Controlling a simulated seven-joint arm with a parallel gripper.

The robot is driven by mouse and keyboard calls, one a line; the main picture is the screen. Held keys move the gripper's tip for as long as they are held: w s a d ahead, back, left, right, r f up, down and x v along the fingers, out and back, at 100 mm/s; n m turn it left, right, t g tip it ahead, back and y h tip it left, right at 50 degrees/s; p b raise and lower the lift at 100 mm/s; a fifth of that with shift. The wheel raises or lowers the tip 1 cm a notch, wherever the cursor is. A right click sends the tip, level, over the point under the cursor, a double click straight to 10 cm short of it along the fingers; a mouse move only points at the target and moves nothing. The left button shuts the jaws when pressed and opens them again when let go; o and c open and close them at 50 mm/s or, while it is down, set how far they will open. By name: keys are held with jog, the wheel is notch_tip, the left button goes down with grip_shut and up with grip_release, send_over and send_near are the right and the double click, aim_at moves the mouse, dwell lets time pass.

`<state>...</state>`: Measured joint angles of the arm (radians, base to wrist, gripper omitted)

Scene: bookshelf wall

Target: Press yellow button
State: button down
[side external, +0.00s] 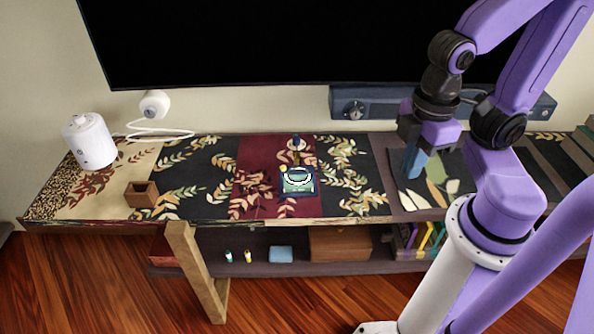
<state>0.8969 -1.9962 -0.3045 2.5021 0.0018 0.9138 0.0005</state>
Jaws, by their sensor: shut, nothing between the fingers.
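A small device (299,186) with a pale green top and a dark base stands on the dark red middle part of the patterned table. A small yellow round spot (283,168) shows at its upper left corner; it looks like the yellow button, but it is too small to tell its exact shape. My gripper (413,172) has blue fingers, shut and pointing down, with nothing between them. It is well to the right of the device, over or near a dark leaf-patterned panel, apart from the yellow spot. Its exact height above the table is hard to tell.
A small dark-and-pale object (296,145) stands just behind the device. A brown open box (142,194) and a white cylinder (90,141) are at the left. A dark blue speaker bar (368,107) is behind. The tabletop between gripper and device looks clear.

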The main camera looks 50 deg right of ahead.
dwell(0.8)
jog(key=w+a+f+m+h, duration=0.1)
jog(key=w+a+m, duration=0.3)
jog(key=w+m, duration=0.8)
jog(key=w+a+f+m+h, duration=0.1)
jog(key=w+a+f+m, duration=0.15)
jog(key=w+m, duration=0.95)
jog(key=m+g, duration=0.3)
jog(key=m, duration=1.3)
send_over(285, 167)
jog(key=w+a, duration=0.3)
notch_tip(285, 167, down, 14)
jog(key=shift+d+h, duration=0.15)
jog(key=shift+h, duration=0.25)
jog(key=shift+s+f, duration=0.1)
jog(key=x, duration=0.8)
jog(key=w+x, duration=0.1)
jog(key=x, duration=0.3)
jog(key=shift+a+f, duration=0.25)
jog(key=shift+f, duration=0.1)
jog(key=shift+f+t, duration=0.3)
jog(key=shift+f, duration=0.35)
